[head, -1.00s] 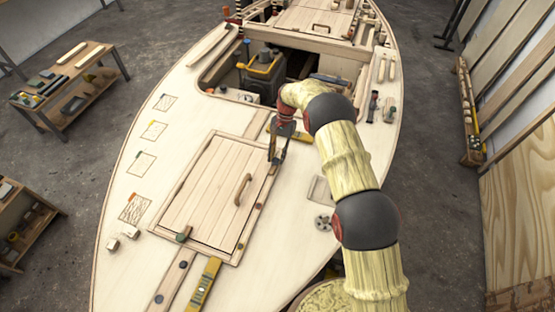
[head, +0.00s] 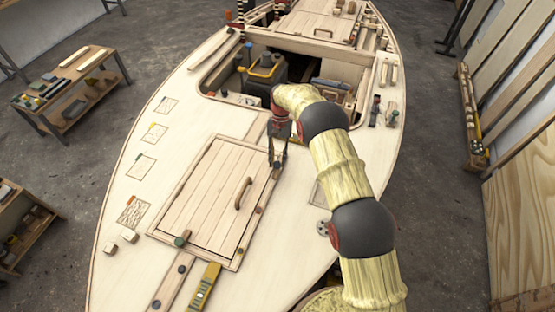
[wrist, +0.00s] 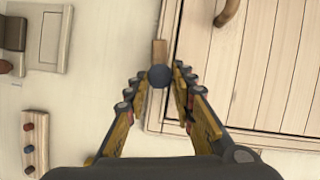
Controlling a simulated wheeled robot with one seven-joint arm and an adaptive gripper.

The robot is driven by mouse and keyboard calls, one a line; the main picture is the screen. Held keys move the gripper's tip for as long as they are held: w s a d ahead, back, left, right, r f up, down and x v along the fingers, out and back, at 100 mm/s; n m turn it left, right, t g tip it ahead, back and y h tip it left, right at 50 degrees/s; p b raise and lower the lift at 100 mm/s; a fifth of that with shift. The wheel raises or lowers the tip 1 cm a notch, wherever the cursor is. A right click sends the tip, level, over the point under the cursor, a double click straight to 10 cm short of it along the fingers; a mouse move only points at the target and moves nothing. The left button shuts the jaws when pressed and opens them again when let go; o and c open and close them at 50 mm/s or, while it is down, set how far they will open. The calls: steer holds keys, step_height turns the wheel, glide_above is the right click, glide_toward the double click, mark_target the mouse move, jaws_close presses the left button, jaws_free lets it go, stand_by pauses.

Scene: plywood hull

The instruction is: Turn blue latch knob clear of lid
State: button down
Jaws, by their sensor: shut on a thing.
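The blue latch knob (wrist: 159,76) is a dark round knob on a short wooden latch bar (wrist: 160,50). My gripper (wrist: 160,78) is shut on the knob, with one finger on each side. In the wrist view the bar points up from the knob, along the edge of the plank lid (wrist: 270,70). I cannot tell whether its tip overlaps the lid. In the head view my gripper (head: 277,162) points down at the upper right edge of the lid (head: 200,190). My fingers mostly hide the knob there.
A curved wooden handle (head: 243,193) stands on the lid. A green knob (head: 182,239) sits at its lower left edge. A yellow level (head: 205,287) lies on the deck below. An open cockpit with a dark, yellow-trimmed box (head: 265,72) lies beyond.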

steer(key=c, duration=1.5)
jaws_free()
steer(key=shift+r, duration=0.1)
steer(key=v, duration=1.1)
steer(key=shift+w+r, duration=0.2)
steer(key=shift+r, duration=0.1)
steer(key=shift+w, duration=0.1)
